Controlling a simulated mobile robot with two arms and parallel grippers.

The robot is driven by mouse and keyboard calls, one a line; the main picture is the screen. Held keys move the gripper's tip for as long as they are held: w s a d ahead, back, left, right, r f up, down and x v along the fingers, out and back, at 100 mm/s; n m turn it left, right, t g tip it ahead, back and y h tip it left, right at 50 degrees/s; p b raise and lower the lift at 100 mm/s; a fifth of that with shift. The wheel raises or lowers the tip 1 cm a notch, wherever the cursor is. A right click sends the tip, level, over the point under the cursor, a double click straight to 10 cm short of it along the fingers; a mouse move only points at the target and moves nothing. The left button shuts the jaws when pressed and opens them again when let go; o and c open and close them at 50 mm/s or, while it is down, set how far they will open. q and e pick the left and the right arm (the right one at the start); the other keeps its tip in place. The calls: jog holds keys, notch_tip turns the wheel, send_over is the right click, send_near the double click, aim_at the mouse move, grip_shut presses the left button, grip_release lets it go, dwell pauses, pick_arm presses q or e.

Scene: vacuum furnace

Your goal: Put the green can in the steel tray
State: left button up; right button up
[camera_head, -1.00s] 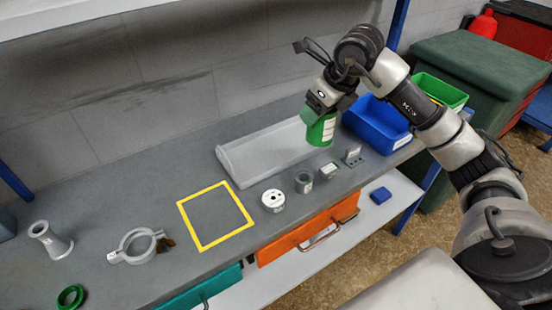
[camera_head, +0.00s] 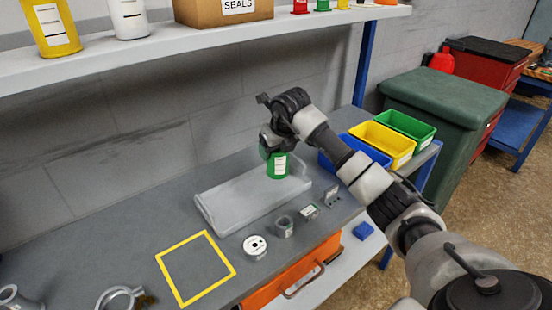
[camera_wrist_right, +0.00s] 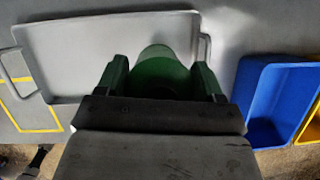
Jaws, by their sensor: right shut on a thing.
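The green can (camera_head: 277,166) with a white label is held upright by my right gripper (camera_head: 270,146), over the right end of the steel tray (camera_head: 232,201). In the right wrist view the can (camera_wrist_right: 158,66) sits between the two fingers of my right gripper (camera_wrist_right: 160,80), with the tray (camera_wrist_right: 85,55) beyond and to the left. I cannot tell whether the can's base touches the tray floor. My left gripper is not in view.
Blue (camera_head: 350,158), yellow (camera_head: 388,142) and green (camera_head: 408,128) bins stand right of the tray. Several small metal parts, including a round white one (camera_head: 255,246), lie in front. A yellow square outline (camera_head: 196,268) marks the bench. A shelf (camera_head: 200,42) runs above.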

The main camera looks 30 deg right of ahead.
aim_at(276, 159)
jog(key=shift+f+p, duration=0.35)
jog(key=shift+f, duration=1.6)
jog(key=shift+f, duration=0.15)
jog(key=o, duration=1.1)
jog(key=shift+r, duration=0.25)
jog(key=b+v, duration=0.1)
jog(key=v, duration=1.1)
jog(key=shift+s+f, duration=0.1)
